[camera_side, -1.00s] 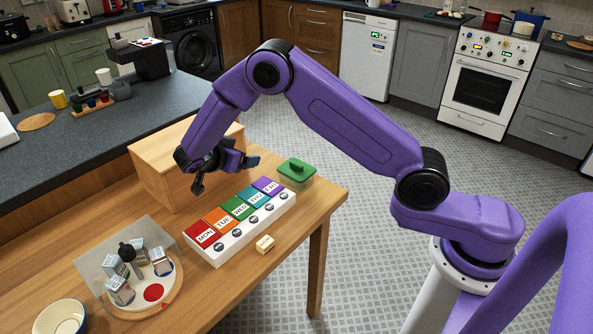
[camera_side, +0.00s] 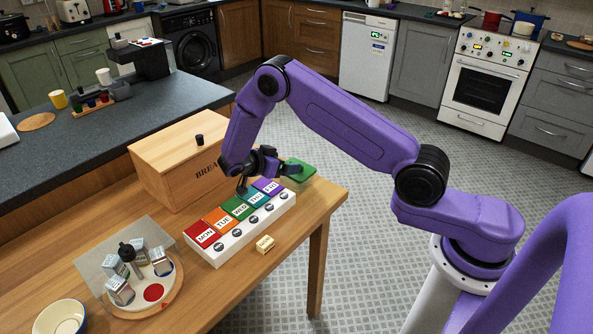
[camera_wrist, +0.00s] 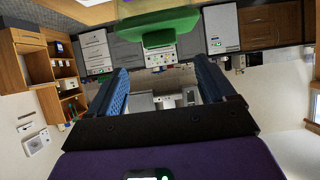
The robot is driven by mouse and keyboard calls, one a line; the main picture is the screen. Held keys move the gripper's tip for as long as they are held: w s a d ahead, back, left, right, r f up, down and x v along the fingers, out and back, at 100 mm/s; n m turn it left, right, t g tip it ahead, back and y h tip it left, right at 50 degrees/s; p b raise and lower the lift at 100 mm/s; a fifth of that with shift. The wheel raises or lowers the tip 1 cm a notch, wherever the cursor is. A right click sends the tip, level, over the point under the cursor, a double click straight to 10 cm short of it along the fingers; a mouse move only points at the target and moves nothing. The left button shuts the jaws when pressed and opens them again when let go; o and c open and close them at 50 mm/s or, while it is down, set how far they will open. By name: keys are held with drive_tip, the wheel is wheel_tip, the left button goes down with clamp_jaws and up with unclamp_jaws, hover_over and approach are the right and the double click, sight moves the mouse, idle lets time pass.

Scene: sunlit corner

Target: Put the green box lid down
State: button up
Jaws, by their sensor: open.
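The green box lid (camera_side: 304,173) is at the far right of the wooden table, beyond the purple end of the day-labelled box. It appears to rest on a pale green container, mostly hidden now. My gripper (camera_side: 268,171) is open beside the lid, on its left, above the day-labelled box's far end. In the wrist view my gripper (camera_wrist: 160,70) shows two spread blue fingers with nothing between them. The green lid (camera_wrist: 157,27) lies at the top of that view, past the fingertips. Contact between a finger and the lid cannot be told.
The long white box (camera_side: 222,256) has coloured MON to FRI flaps. A wooden bread bin (camera_side: 165,158) stands behind my gripper. A small cream block (camera_side: 265,243) lies near the table's edge.

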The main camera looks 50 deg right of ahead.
drive_tip(key=shift+f+x, duration=0.15)
drive_tip(key=shift+x, duration=1.3)
drive_tip(key=shift+f+x, duration=0.15)
drive_tip(key=shift+x, duration=1.3)
drive_tip(key=shift+w+a, duration=0.15)
drive_tip(key=c, duration=1.2)
drive_tip(key=shift+r, duration=0.1)
